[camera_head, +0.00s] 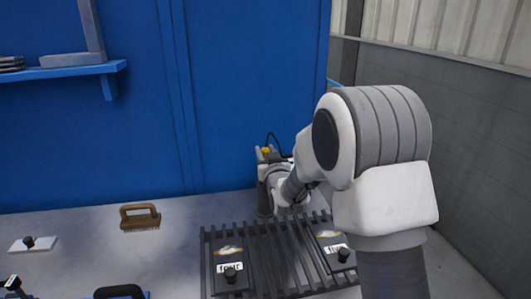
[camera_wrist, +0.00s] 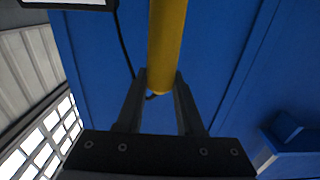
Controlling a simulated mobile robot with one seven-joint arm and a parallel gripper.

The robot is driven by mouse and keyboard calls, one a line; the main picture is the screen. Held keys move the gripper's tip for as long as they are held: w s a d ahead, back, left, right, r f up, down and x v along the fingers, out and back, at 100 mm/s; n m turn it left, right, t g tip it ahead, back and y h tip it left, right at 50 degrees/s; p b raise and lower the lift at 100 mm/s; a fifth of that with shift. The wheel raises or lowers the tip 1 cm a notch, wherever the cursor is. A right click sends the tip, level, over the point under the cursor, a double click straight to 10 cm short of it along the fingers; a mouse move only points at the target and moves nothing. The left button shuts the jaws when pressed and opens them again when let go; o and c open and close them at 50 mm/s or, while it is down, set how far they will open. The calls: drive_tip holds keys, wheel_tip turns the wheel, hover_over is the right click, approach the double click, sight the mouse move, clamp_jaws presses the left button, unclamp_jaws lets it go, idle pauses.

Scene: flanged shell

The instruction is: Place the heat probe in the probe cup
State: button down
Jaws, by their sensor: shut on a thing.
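The heat probe shows as a yellow rod (camera_wrist: 168,40) in the wrist view, running up from between the dark fingers of my gripper (camera_wrist: 161,82). My gripper is shut on it. A thin black cable (camera_wrist: 122,40) hangs behind it. In the head view a small yellow end of the probe (camera_head: 266,150) shows at my gripper (camera_head: 262,155), near the blue wall, with the black cable looping over it. A dark grey upright cylinder (camera_head: 263,200) stands just below; I cannot tell whether it is the probe cup. My arm hides much of this area.
A slatted dark rack (camera_head: 277,255) carries two labelled dark plates with black knobs, at left (camera_head: 229,266) and right (camera_head: 335,247). A wooden-handled brush (camera_head: 140,216) and a white plate with a knob (camera_head: 20,245) lie left. A blue shelf (camera_head: 70,72) is on the wall.

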drive_tip(key=shift+f, duration=0.2)
drive_tip(key=c, duration=0.5)
unclamp_jaws()
drive_tip(key=shift+c, duration=0.2)
drive_tip(key=shift+r, duration=0.1)
drive_tip(key=shift+r, duration=0.15)
drive_tip(key=s+d+g+h, duration=0.1)
drive_tip(key=s+d+g, duration=0.3)
drive_tip(key=s, duration=1)
drive_tip(key=s+d+r+m+g+h, duration=0.1)
drive_tip(key=s+d+g, duration=0.3)
drive_tip(key=s, duration=1)
drive_tip(key=s+d+m+g+h, duration=0.1)
drive_tip(key=s+d+g, duration=0.3)
drive_tip(key=s, duration=1)
drive_tip(key=shift+s+d+r, duration=0.35)
drive_tip(key=shift+s+d, duration=0.05)
drive_tip(key=shift+d, duration=0.4)
